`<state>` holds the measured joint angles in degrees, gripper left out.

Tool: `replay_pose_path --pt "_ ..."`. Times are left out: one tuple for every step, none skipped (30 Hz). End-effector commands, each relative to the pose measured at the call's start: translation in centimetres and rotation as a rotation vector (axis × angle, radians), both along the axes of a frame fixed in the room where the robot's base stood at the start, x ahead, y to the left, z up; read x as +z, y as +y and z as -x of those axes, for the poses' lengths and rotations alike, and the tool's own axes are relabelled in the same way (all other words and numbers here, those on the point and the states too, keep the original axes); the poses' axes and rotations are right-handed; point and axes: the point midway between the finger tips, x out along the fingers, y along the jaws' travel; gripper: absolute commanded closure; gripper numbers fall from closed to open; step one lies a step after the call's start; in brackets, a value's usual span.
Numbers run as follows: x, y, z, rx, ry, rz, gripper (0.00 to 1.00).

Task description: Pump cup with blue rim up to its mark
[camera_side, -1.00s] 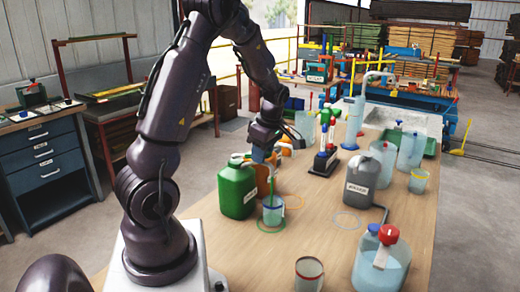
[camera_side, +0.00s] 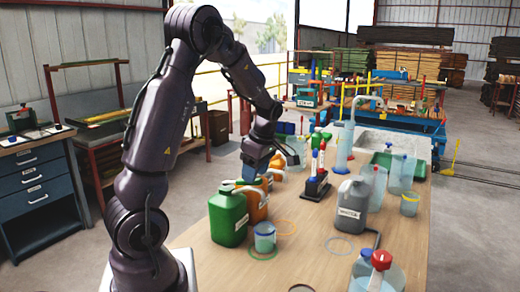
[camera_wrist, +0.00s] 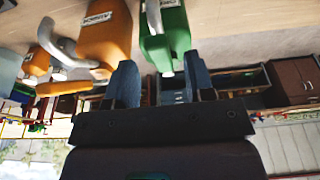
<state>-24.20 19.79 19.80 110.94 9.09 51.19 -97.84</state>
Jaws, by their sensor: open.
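A clear cup with a blue rim (camera_side: 264,237) stands upright on the wooden bench, in or at a green ring; it holds bluish liquid, and its mark is too small to make out. A green jug (camera_side: 228,218) stands left of it, with an orange jug (camera_side: 254,208) behind. My gripper (camera_side: 250,173) is above and behind the green jug, near the jug tops, open and empty. In the wrist view, which looks upside down, the green jug's nozzle (camera_wrist: 167,72) shows between my spread fingers (camera_wrist: 160,68), with the orange jug (camera_wrist: 105,38) to the left. Contact is unclear.
A grey jug (camera_side: 352,206) with a label stands to the right. A dark rack (camera_side: 316,187) and a tall clear pump bottle (camera_side: 345,146) are behind. A yellow-rimmed cup (camera_side: 409,205) stands far right. A red-capped container (camera_side: 380,272) is in front.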

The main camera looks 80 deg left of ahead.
Motion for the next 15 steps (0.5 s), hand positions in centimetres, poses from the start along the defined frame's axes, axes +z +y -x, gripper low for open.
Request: replay_pose_path --pt "1.2 -0.2 -0.4 -0.003 -0.006 -0.005 0.51" --pt "1.9 -0.3 -0.5 -0.004 -0.007 -0.004 0.51" --pt "2.8 -0.5 -0.6 -0.004 -0.007 -0.004 0.51" --pt "3.5 -0.6 -0.7 -0.003 -0.005 -0.004 0.51" --pt "4.2 -0.7 -0.8 -0.004 -0.005 -0.004 0.51" --pt "5.0 -0.8 -0.9 -0.004 -0.005 -0.004 0.51" --pt "5.6 -0.9 -1.1 -0.003 -0.005 -0.004 0.51" --pt "6.2 -1.0 -1.1 -0.002 -0.003 -0.003 0.51" --pt "6.9 -1.1 -1.3 -0.002 -0.003 -0.003 0.51" --pt "7.4 -1.3 -1.3 -0.002 -0.004 -0.004 0.51" --pt "7.8 -1.3 -1.4 -0.003 -0.002 -0.002 0.51" --pt "8.3 -1.4 -1.5 -0.002 -0.003 -0.003 0.51" --pt "8.6 -1.5 -1.5 -0.002 -0.002 -0.002 0.51" --pt "8.9 -1.5 -1.6 -0.001 0.0 -0.002 0.51" --pt "9.2 -1.6 -1.6 -0.001 -0.001 -0.001 0.51"
